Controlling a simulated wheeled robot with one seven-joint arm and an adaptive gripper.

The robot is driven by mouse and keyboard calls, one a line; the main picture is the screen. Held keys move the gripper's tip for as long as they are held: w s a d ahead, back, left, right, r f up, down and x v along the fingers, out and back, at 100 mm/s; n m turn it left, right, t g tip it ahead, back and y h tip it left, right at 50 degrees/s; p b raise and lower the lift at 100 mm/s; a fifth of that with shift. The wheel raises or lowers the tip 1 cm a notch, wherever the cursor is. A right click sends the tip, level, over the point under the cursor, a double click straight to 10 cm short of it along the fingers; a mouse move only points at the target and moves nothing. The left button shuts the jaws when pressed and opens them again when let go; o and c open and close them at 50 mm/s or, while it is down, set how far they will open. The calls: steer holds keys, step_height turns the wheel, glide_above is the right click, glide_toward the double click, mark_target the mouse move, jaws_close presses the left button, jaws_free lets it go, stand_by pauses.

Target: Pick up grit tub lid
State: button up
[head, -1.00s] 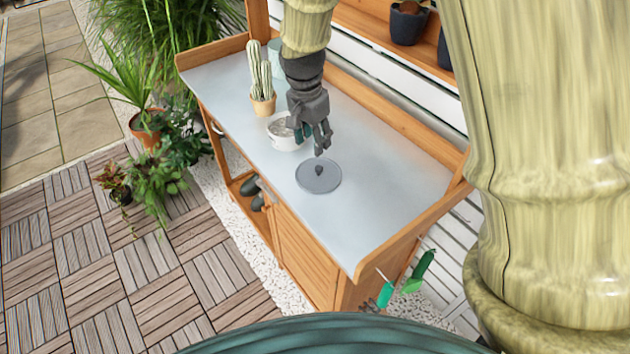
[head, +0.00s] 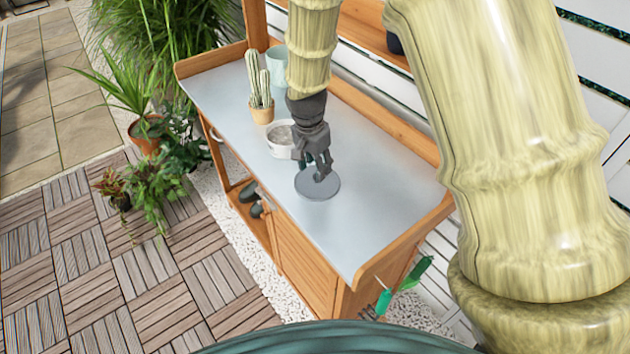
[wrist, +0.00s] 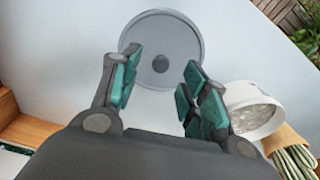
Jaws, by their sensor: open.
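The grit tub lid (head: 318,190) is a flat grey disc lying on the potting bench top. In the wrist view the lid (wrist: 177,38) shows its round dark knob in the middle, with the knob between the lines of the two fingers. My gripper (head: 320,172) is just above the lid and hides part of it and its knob in the head view. In the wrist view my gripper (wrist: 158,85) is open, its teal-padded fingers apart, with nothing between them. The white grit tub (head: 279,138), open and filled with pale grit, stands close beside the lid.
A potted cactus (head: 261,97) and a pale blue pot (head: 276,62) stand behind the tub. The bench top (head: 375,190) is clear to the right of the lid. Wooden edging (head: 400,240) borders the bench's right end, with green-handled tools (head: 405,285) hanging outside it.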

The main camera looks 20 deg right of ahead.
steer(key=shift+w+d+f+p, duration=0.15)
steer(key=shift+f+p, duration=0.15)
steer(key=shift+f, duration=0.35)
steer(key=shift+w+d+f+p, duration=0.15)
steer(key=shift+f+p, duration=0.1)
steer(key=shift+f, duration=0.35)
steer(key=shift+d+f, duration=0.1)
steer(key=shift+f, duration=0.75)
steer(key=c, duration=1)
